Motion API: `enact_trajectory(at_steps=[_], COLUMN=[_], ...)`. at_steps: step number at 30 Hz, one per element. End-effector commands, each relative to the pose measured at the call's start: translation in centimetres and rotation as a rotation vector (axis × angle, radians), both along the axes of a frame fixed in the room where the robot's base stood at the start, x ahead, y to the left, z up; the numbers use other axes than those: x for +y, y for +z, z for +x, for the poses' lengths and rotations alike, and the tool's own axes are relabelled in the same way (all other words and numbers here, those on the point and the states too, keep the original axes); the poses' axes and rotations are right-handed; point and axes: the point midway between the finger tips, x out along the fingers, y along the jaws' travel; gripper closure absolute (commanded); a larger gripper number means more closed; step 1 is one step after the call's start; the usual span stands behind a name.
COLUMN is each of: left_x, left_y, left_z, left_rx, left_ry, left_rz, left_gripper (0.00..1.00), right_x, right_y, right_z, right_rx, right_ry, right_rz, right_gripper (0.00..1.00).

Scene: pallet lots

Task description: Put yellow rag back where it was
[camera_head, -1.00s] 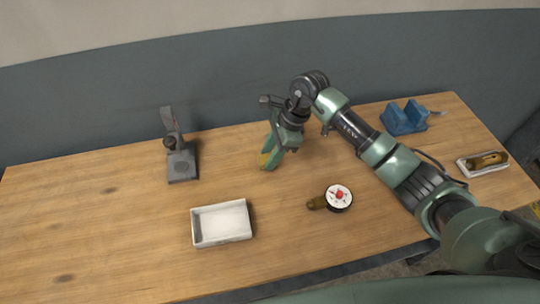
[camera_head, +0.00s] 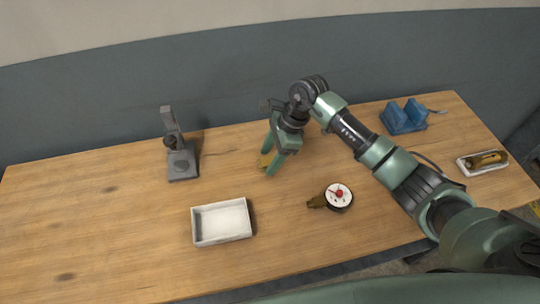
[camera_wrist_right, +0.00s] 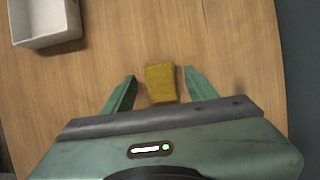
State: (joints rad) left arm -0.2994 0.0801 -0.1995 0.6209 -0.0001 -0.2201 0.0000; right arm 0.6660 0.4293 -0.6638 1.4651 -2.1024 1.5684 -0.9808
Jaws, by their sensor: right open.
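The yellow rag (camera_wrist_right: 161,82) is a small folded block lying on the wooden table. In the right wrist view it sits between the spread fingers of my right gripper (camera_wrist_right: 160,88), with a gap on both sides. In the head view the rag (camera_head: 265,160) is mostly hidden behind my right gripper (camera_head: 272,158), which points down over it and is open. My left gripper does not show.
A white tray (camera_head: 194,226) stands empty at the front middle. A grey stand (camera_head: 182,165) is at the left. A round dial gauge (camera_head: 338,197) lies front right of the gripper. A blue holder (camera_head: 403,117) and a small tray with a brown-yellow item (camera_head: 483,161) are at the right. The table's left side is clear.

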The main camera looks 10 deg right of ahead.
Motion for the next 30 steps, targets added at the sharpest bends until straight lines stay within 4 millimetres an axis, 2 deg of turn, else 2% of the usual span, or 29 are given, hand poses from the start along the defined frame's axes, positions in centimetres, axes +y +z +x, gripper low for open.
enact_trajectory(at_steps=[15, 21, 30], left_x=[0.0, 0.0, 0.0], left_y=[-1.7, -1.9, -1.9], left_z=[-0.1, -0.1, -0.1], left_rx=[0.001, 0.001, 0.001], left_ry=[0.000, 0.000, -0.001], left_rz=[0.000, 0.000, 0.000], left_gripper=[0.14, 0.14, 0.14], right_x=[-3.9, -4.5, -4.6], right_y=[9.2, 10.8, 11.1], right_z=[0.1, 0.0, 0.0], right_rx=[-0.004, -0.001, -0.001], right_ry=[-0.002, 0.000, 0.000], right_rz=[-0.001, 0.000, 0.000], right_gripper=[0.43, 0.43, 0.43])
